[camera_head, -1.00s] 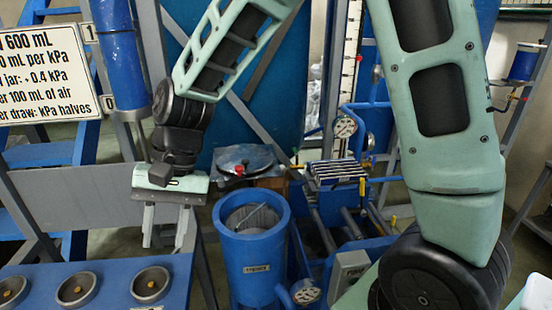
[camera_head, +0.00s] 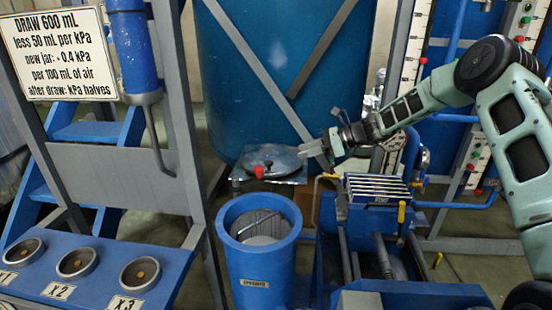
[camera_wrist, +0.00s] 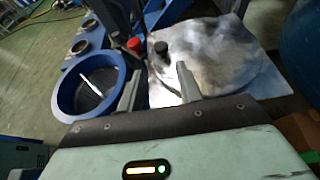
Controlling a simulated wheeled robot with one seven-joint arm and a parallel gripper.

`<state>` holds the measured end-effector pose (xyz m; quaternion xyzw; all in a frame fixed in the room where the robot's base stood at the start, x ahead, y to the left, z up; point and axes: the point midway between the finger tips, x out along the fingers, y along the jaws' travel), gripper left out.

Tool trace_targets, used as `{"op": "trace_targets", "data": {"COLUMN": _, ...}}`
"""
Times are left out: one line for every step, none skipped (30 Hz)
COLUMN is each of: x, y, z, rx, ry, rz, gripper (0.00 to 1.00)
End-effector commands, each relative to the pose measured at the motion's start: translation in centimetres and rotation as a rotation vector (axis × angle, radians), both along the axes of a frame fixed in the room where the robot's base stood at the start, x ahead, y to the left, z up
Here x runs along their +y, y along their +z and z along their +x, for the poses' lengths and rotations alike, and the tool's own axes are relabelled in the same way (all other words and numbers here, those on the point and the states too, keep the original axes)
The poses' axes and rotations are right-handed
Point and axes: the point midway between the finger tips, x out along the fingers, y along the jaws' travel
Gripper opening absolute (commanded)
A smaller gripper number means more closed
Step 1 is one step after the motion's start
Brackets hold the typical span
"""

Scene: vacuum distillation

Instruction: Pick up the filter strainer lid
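A round, shiny grey lid (camera_head: 280,153) lies flat on a square metal plate behind the blue strainer pot; I take it as the filter strainer lid. It also shows in the wrist view (camera_wrist: 215,62), with a black knob (camera_wrist: 161,48) on it and a red knob (camera_wrist: 134,44) at its left edge. My gripper (camera_head: 308,149) is at the right of the lid in the head view, pointing left. In the wrist view my gripper (camera_wrist: 159,69) is open and empty, with the black knob ahead of the gap between its fingers. Contact cannot be told.
The blue pot (camera_head: 231,249) stands open in front, with a rod inside. A blue rack (camera_head: 377,190) with pipes and valves stands right of it. A large blue tank (camera_head: 240,60) rises behind the lid. A panel with round sockets (camera_head: 140,272) is at front left.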

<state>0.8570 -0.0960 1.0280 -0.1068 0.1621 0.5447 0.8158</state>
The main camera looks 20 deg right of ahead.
Motion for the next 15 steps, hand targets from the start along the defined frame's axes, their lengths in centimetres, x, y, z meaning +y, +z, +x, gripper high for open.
{"op": "trace_targets", "data": {"x": 1.1, "y": -0.2, "z": 0.3, "rx": 0.001, "ry": 0.004, "rz": 0.001, "gripper": 0.35}}
{"op": "trace_targets", "data": {"x": 1.7, "y": -0.5, "z": 0.6, "rx": 0.002, "ry": 0.005, "rz": 0.001, "gripper": 0.35}}
{"op": "trace_targets", "data": {"x": 2.4, "y": -0.8, "z": 0.9, "rx": 0.001, "ry": 0.004, "rz": 0.001, "gripper": 0.35}}
{"op": "trace_targets", "data": {"x": 2.9, "y": -1.0, "z": 1.1, "rx": 0.002, "ry": 0.002, "rz": 0.001, "gripper": 0.35}}
{"op": "trace_targets", "data": {"x": 3.4, "y": -1.3, "z": 1.3, "rx": 0.002, "ry": 0.003, "rz": 0.001, "gripper": 0.35}}
{"op": "trace_targets", "data": {"x": 4.1, "y": -1.6, "z": 1.6, "rx": 0.002, "ry": 0.004, "rz": 0.000, "gripper": 0.35}}
{"op": "trace_targets", "data": {"x": 4.5, "y": -1.8, "z": 1.8, "rx": 0.001, "ry": 0.003, "rz": 0.000, "gripper": 0.35}}
{"op": "trace_targets", "data": {"x": 5.0, "y": -2.0, "z": 1.9, "rx": 0.001, "ry": 0.003, "rz": -0.001, "gripper": 0.35}}
{"op": "trace_targets", "data": {"x": 5.5, "y": -2.2, "z": 2.2, "rx": 0.000, "ry": 0.004, "rz": -0.001, "gripper": 0.35}}
{"op": "trace_targets", "data": {"x": 5.7, "y": -2.4, "z": 2.3, "rx": -0.001, "ry": 0.003, "rz": -0.001, "gripper": 0.35}}
{"op": "trace_targets", "data": {"x": 6.0, "y": -2.6, "z": 2.4, "rx": 0.000, "ry": 0.002, "rz": -0.001, "gripper": 0.35}}
{"op": "trace_targets", "data": {"x": 6.3, "y": -2.7, "z": 2.5, "rx": 0.000, "ry": 0.001, "rz": -0.002, "gripper": 0.35}}
{"op": "trace_targets", "data": {"x": 6.4, "y": -2.8, "z": 2.6, "rx": -0.001, "ry": 0.002, "rz": -0.002, "gripper": 0.35}}
{"op": "trace_targets", "data": {"x": 6.6, "y": -2.9, "z": 2.7, "rx": -0.001, "ry": 0.002, "rz": -0.002, "gripper": 0.35}}
{"op": "trace_targets", "data": {"x": 6.7, "y": -2.9, "z": 2.7, "rx": -0.001, "ry": 0.002, "rz": -0.003, "gripper": 0.35}}
